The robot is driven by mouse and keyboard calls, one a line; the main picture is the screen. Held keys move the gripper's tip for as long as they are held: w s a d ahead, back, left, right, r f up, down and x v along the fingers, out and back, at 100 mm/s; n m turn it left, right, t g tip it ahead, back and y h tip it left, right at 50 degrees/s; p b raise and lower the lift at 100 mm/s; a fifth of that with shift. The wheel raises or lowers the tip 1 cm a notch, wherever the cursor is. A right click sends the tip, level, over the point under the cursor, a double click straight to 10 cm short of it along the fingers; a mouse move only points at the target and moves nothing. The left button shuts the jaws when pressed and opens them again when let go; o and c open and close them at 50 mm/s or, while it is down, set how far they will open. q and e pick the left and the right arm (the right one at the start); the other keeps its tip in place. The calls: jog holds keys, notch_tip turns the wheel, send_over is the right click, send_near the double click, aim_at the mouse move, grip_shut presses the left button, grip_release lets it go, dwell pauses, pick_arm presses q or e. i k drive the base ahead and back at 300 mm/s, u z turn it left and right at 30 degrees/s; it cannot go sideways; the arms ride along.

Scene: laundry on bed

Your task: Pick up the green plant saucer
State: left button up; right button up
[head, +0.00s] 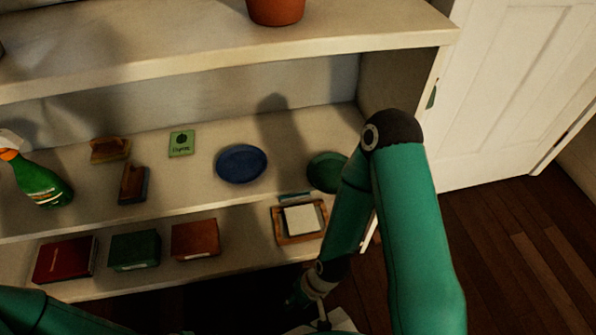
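The green plant saucer (323,171) lies on the middle shelf near its right end. My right forearm covers its right part, so I see only the left portion. My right gripper (314,306) hangs low in front of the shelves, below the saucer and apart from it. It is dark and partly turned away, and its fingers do not show clearly. My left arm shows only at the bottom left corner; its gripper is out of view.
A blue saucer (241,164) lies left of the green one. A green card (181,143), two brushes (133,184) and a spray bottle (42,183) are farther left. The upper shelf (200,55) overhangs. Below are several boxes (195,239) and a framed tray (299,220).

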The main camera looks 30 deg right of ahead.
aim_at(323, 173)
jog(key=z, duration=1.8)
jog(key=i, duration=0.1)
jog(key=u, duration=2.4)
jog(key=k, duration=1)
jog(key=z, duration=1)
jog(key=i, duration=1.05)
jog(key=z, duration=0.05)
